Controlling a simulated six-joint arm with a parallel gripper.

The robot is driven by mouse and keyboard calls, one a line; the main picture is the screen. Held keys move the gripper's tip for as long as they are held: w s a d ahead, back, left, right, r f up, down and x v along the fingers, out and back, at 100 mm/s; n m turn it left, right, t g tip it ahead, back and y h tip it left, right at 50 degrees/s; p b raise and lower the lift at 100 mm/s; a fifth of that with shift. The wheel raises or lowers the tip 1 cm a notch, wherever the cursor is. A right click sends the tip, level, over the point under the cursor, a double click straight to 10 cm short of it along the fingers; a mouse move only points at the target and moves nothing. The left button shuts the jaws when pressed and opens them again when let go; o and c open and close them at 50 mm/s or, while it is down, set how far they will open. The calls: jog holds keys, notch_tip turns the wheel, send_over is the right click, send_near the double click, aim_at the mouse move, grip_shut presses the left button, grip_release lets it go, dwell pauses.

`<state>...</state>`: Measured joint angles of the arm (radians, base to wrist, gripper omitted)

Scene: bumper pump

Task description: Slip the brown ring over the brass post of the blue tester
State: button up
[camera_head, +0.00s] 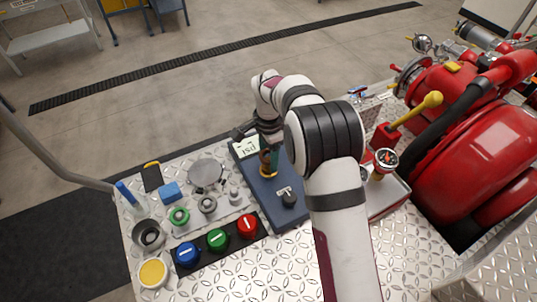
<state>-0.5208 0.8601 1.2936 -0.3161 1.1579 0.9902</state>
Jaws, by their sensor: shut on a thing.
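The blue tester (257,188) lies on the metal tread-plate table, with a pale display (245,148) at its far end and a black knob (289,200) at its near end. My gripper (268,147) points down over the tester's middle, shut on the brown ring (264,162). The ring looks tilted up on edge. A bit of brass colour, apparently the brass post (274,161), shows right beside the ring. I cannot tell whether the ring is around the post, touching it or only in front of it. The fingertips are small and partly hidden.
A red pump (460,150) with a yellow-handled lever (415,112) and a gauge (386,158) stands at right.

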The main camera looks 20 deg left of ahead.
jog(key=shift+f, duration=0.8)
jog(key=shift+f, duration=0.2)
jog(key=shift+f, duration=0.4)
jog(key=shift+o, duration=0.2)
jog(key=shift+f, duration=0.3)
jog(key=shift+f, duration=0.1)
jog(key=shift+c, duration=1.1)
